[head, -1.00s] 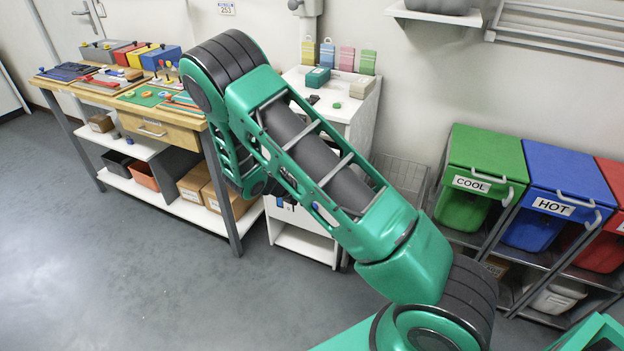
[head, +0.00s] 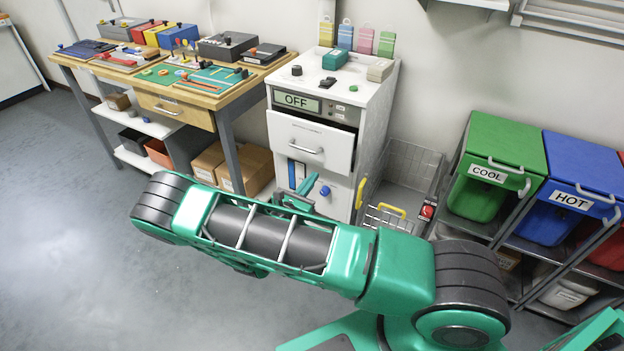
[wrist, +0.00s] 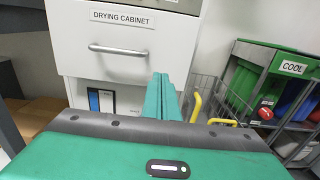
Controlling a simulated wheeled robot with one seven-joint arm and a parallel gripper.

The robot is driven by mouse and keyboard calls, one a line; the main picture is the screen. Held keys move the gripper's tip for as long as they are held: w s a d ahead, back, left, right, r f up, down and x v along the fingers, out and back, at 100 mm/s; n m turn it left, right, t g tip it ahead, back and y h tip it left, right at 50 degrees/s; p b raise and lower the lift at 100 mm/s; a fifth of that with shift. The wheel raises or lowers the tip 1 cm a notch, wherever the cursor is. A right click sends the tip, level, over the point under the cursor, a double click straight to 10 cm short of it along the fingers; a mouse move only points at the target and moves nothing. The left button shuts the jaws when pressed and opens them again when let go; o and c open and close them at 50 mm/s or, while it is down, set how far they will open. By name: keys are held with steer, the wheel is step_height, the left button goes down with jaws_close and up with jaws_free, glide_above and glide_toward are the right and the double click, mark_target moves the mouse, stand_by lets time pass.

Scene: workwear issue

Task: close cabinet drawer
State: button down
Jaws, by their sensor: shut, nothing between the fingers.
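The white drying cabinet (head: 376,98) stands against the wall with an "OFF" display at its top front. Its drawer (head: 296,136), with a bar handle, is pulled out somewhat; a dark gap shows above and behind its front. In the wrist view the drawer front (wrist: 124,52) carries the label "DRYING CABINET" and fills the upper left. My gripper (wrist: 163,80) is shut and empty, its fingertips below and right of the handle, pointing toward the cabinet. In the head view my gripper (head: 306,184) shows just below the drawer, partly hidden by my arm. I cannot tell whether it touches anything.
A workbench (head: 200,90) with boxes and boards stands left of the cabinet. A wire basket cart (head: 415,170) with yellow handles stands close on its right. Green (head: 500,150) and blue (head: 575,175) bins are farther right. The floor (head: 70,230) at left is clear.

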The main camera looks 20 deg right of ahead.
mark_target(331, 155)
steer(key=x, duration=1.1)
steer(key=shift+w+d, duration=0.15)
steer(key=shift+w, duration=0.05)
steer(key=x, duration=0.4)
steer(key=shift+w+d, duration=0.2)
steer(key=shift+d, duration=0.05)
steer(key=shift+w+d+r, duration=0.1)
steer(key=shift+d+r, duration=0.05)
steer(key=v, duration=1.4)
steer(key=shift+s+a+f, duration=0.2)
steer(key=shift+a+f, duration=0.05)
steer(key=shift+a, duration=0.05)
